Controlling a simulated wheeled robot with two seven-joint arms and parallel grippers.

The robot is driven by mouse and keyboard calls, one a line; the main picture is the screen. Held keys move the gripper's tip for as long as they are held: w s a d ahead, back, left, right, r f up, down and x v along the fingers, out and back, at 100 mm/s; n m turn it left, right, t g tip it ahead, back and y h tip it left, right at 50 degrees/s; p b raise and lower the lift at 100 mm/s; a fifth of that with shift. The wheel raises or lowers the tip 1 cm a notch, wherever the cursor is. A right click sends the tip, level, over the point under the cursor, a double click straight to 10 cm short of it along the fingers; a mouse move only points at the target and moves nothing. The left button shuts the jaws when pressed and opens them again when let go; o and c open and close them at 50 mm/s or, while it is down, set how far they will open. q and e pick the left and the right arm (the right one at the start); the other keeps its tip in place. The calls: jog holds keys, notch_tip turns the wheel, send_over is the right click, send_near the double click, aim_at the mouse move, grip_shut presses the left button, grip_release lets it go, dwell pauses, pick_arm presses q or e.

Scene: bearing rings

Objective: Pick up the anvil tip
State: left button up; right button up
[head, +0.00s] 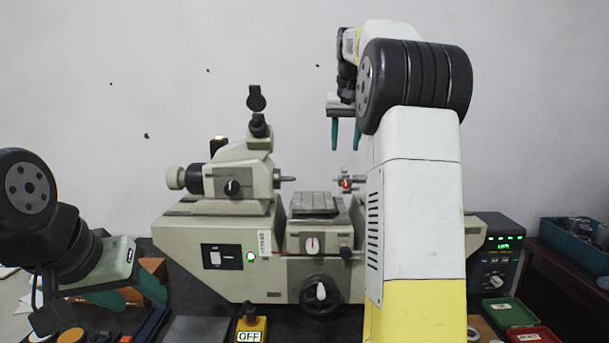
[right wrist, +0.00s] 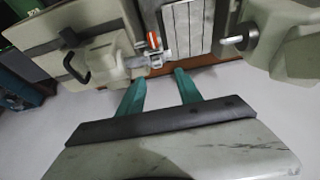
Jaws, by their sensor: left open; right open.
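The small metal anvil tip (head: 347,183), with an orange-red part on it, sits on the right side of the grey measuring machine (head: 190,238). In the head view it is partly hidden by my right arm. In the right wrist view the anvil tip (right wrist: 153,42) shows beyond the fingertips. My right gripper (head: 346,138) is above it, pointing down, open and empty. Its teal fingers also show in the right wrist view (right wrist: 159,84), apart from the tip. My left gripper (head: 130,292) is open and empty at the lower left, away from the machine.
A spindle (head: 286,179) faces the tip from the left, above a grooved stage (head: 316,201). A yellow box marked OFF (head: 251,328) stands in front. A display box (head: 497,250), green tray (head: 510,312), red tray (head: 535,333) and blue bin (head: 575,243) are at the right.

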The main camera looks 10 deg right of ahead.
jog(key=x, duration=0.7)
jog(key=shift+w+d+f, duration=0.15)
jog(key=shift+d+f, duration=0.15)
jog(key=shift+c, duration=0.4)
grip_shut()
